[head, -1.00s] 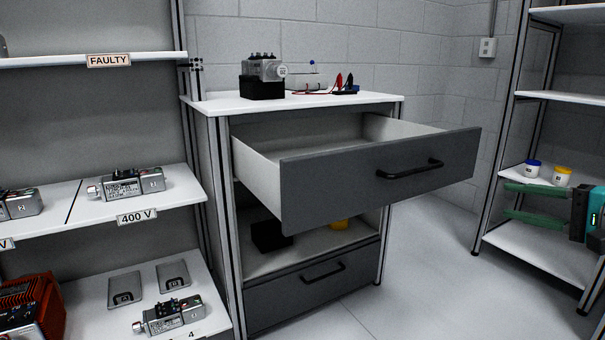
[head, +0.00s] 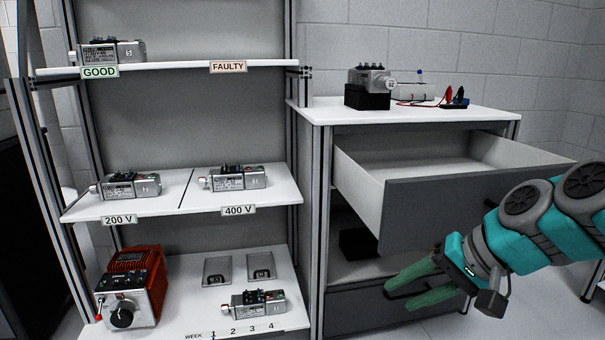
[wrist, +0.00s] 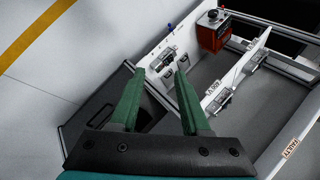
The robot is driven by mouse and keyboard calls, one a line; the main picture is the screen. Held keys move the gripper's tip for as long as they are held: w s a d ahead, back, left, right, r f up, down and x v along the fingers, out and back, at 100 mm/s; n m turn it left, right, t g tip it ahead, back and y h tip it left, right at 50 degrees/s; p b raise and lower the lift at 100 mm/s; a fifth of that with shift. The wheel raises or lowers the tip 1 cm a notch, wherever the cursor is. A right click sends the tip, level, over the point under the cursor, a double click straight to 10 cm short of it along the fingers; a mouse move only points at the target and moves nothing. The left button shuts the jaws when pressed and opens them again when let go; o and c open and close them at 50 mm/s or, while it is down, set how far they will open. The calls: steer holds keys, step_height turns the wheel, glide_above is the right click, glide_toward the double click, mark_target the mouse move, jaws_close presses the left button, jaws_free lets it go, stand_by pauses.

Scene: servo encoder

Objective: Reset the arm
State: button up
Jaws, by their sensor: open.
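My arm (head: 545,215) reaches in from the right in the head view. My gripper (head: 420,285) is open and empty in front of the cabinet, below the pulled-out drawer (head: 440,205). In the wrist view my gripper (wrist: 158,98) shows its two green fingers spread apart with nothing between them. The grey drawer front is partly hidden behind my arm, and its handle cannot be seen in the head view.
A shelf rack at left holds servo encoders on the 200 V side (head: 125,187), the 400 V side (head: 233,178) and the GOOD side (head: 110,52). A red device (head: 132,285) stands low. Another encoder (head: 372,78) sits on a black block atop the cabinet (head: 420,112).

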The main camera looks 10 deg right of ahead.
steer(key=s+a+f+n+g+h+p, duration=0.25)
steer(key=s+a+f+n+g, duration=0.2)
steer(key=s+a+f, duration=0.35)
steer(key=s+f+n+g+h, duration=0.2)
steer(key=s+f, duration=0.3)
steer(key=s, duration=0.5)
steer(key=shift+d+g+h, duration=0.2)
steer(key=shift+g+h, duration=0.15)
steer(key=shift+h, duration=0.4)
